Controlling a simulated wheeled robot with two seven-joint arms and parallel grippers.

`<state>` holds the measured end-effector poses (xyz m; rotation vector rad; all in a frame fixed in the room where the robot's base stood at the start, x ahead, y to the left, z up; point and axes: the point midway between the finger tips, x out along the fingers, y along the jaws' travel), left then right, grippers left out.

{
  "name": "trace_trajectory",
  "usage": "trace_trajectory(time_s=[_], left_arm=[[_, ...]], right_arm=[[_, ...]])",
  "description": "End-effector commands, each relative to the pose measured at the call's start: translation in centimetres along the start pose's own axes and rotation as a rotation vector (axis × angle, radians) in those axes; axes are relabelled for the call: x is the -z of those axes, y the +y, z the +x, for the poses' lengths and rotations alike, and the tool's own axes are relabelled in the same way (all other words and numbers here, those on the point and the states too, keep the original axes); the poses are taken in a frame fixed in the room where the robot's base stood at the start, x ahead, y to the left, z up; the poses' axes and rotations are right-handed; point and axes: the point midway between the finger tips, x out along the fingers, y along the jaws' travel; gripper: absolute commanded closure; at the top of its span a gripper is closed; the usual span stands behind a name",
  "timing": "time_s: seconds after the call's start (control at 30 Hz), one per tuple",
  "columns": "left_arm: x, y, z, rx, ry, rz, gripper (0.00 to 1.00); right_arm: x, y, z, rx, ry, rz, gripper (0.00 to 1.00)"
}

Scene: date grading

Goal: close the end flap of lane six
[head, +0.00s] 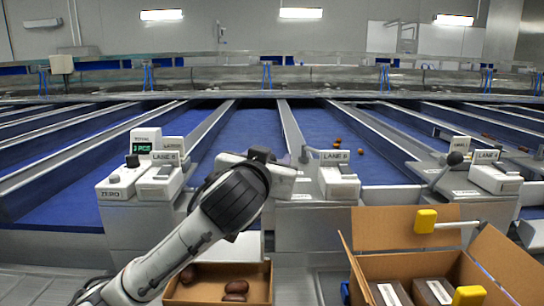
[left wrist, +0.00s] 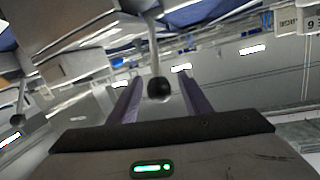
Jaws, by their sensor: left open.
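The lane six sign (head: 335,156) stands on a white box (head: 340,182) at the lane end, in the middle of the head view. My left gripper (head: 292,172) is beside it on the left, partly hidden by my own wrist. In the left wrist view, a lever with a black ball knob (left wrist: 158,88) shows between the two open fingers of my left gripper (left wrist: 160,98). The fingers look apart from the knob, and their distance to it is hard to judge. The end flap itself is not clearly visible, with my arm covering part of that area.
A sign box (head: 165,158) and a counter display (head: 145,145) stand left; another sign box (head: 487,157) and black-knobbed lever (head: 455,158) stand right. Several dates lie on the blue belt (head: 385,170). Cardboard boxes (head: 375,230) and (head: 263,275) sit below in front.

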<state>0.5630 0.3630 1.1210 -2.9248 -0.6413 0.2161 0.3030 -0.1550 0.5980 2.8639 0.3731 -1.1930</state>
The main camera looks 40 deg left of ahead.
Motion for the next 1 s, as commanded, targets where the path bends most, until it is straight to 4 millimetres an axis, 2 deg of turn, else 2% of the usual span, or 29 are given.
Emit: trace_trajectory(time_s=[0.03, 0.2, 0.4, 0.57, 1.0], left_arm=[[0.1, 0.1, -1.2, -0.004, 0.003, -0.002, 0.56], [0.1, 0.1, -4.5, -0.004, 0.003, -0.002, 0.56], [0.1, 0.1, -7.1, -0.002, 0.002, -0.002, 0.56], [0.0, 0.0, -7.7, -0.001, 0.001, -0.001, 0.56], [0.0, 0.0, -7.6, -0.001, 0.001, -0.001, 0.56]], right_arm=[[0.0, 0.0, 0.0, 0.000, 0.000, 0.000, 1.00], [0.0, 0.0, 0.0, 0.000, 0.000, 0.000, 1.00], [0.1, 0.0, -0.1, 0.000, 0.000, 0.000, 1.00], [0.1, -0.1, -0.1, 0.001, 0.000, 0.000, 1.00], [0.1, -0.1, 0.0, 0.001, 0.000, 0.000, 1.00]])
